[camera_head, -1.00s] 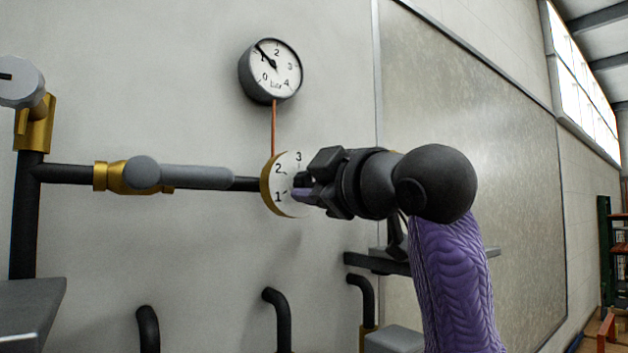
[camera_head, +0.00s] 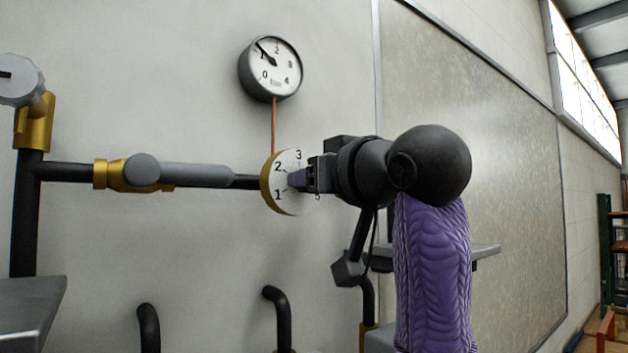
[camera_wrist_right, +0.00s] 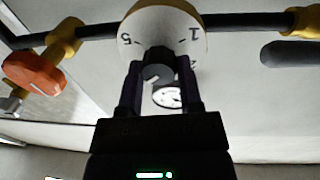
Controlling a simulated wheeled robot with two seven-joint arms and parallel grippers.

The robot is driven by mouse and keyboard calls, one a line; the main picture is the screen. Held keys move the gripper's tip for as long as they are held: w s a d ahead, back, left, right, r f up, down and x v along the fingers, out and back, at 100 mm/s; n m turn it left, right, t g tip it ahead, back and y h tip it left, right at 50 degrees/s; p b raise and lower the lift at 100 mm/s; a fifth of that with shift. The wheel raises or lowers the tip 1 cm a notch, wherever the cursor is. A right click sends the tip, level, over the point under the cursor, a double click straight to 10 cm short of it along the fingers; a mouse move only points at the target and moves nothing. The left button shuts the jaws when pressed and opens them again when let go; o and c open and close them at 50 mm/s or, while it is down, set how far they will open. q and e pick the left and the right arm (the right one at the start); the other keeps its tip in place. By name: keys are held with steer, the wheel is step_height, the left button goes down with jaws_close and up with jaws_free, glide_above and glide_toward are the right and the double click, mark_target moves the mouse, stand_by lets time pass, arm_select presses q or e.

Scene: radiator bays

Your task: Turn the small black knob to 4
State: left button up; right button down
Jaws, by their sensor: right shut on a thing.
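A round white dial (camera_head: 282,197) with a brass-coloured rim stands on the wall pipe. Its numerals 1, 2 and 3 show on the left and top in the head view. The small black knob (camera_wrist_right: 158,73) sits at the dial's middle. In the right wrist view the dial (camera_wrist_right: 176,20) appears inverted, with 5 and 1 readable. My right gripper (camera_head: 300,179) is shut on the knob, with one finger on each side of it (camera_wrist_right: 160,80). The gripper hides the dial's right part in the head view. I cannot tell which number the knob points to. My left gripper is out of view.
A round gauge (camera_head: 271,68) hangs above the dial on a thin copper tube. A pipe with a grey lever (camera_head: 197,176) runs left from the dial. An orange handle (camera_wrist_right: 35,72) shows in the wrist view. Bent black pipe stubs (camera_head: 277,310) stand below.

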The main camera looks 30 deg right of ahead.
steer(key=shift+f+m, duration=0.15)
steer(key=shift+m, duration=0.85)
steer(key=shift+c, duration=1.3)
jaws_free()
steer(key=s+b, duration=0.4)
steer(key=s, duration=0.6)
